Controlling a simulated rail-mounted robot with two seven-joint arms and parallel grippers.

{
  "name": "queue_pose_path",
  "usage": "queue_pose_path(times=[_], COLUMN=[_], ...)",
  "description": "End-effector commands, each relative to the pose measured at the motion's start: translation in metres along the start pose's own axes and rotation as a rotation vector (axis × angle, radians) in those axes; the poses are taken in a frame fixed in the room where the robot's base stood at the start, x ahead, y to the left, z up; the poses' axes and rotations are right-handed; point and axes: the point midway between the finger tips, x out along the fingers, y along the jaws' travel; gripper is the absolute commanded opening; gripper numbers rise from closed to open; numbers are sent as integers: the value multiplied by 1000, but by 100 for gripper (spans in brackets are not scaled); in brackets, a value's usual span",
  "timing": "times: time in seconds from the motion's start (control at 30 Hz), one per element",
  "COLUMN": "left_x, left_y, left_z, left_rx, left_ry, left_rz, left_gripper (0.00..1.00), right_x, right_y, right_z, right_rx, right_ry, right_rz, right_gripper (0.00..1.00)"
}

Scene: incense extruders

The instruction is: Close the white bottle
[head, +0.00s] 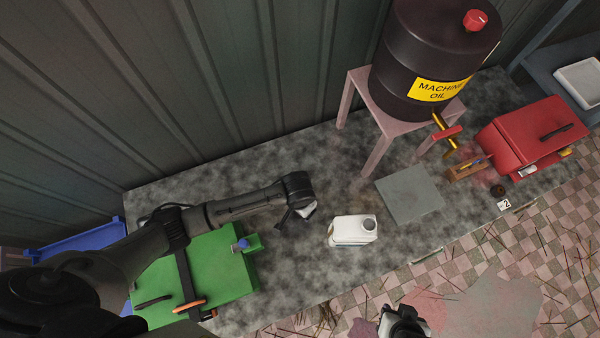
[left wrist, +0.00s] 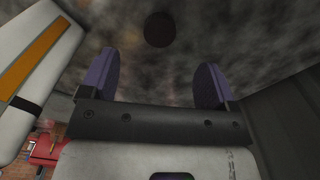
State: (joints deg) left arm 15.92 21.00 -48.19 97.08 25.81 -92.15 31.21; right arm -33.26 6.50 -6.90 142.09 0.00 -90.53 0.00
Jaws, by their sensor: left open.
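The white bottle (head: 345,232) stands on the grey stone slab, right of my left gripper (head: 302,213) in the head view. A dark grey round neck or cap (head: 369,225) shows on its top; I cannot tell which. My left gripper points down, apart from the bottle. In the left wrist view its two purple fingers (left wrist: 160,82) are open with nothing between the tips. A dark round disc (left wrist: 160,29), possibly a cap, lies on the slab beyond them. The bottle's side with an orange stripe (left wrist: 38,68) fills the left edge. My right gripper (head: 403,322) is partly cut off at the bottom.
A green box (head: 215,265) stands left of the gripper. A machine oil barrel (head: 425,55) sits on a pink stand (head: 380,150) at the back. A grey plate (head: 410,195) and a red toolbox (head: 525,140) are to the right.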

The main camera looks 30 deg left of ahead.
Motion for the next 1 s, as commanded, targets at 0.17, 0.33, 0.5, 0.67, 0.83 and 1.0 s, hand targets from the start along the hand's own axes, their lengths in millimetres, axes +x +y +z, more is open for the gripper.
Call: queue_pose_path(times=[0.17,0.33,0.5,0.67,0.83,1.0], left_x=[22,30,31,31,47,69], left_y=[0,0,0,0,-1,0], left_z=[0,0,0,0,-3,-5], left_rx=[0,1,1,1,0,0], left_ry=[-1,0,1,0,-2,-1], left_rz=[-1,-1,0,-1,-2,-1], left_gripper=[82,82,82,82,82,82], right_x=[2,2,2,2,2,2], right_y=[0,0,2,3,3,3], right_z=[0,1,1,1,1,1], right_rx=[0,-2,-7,-11,-11,-8], right_ry=[0,0,0,-1,-1,-1], right_rz=[0,1,6,9,9,7], right_gripper=[36,36,36,36,36,36])
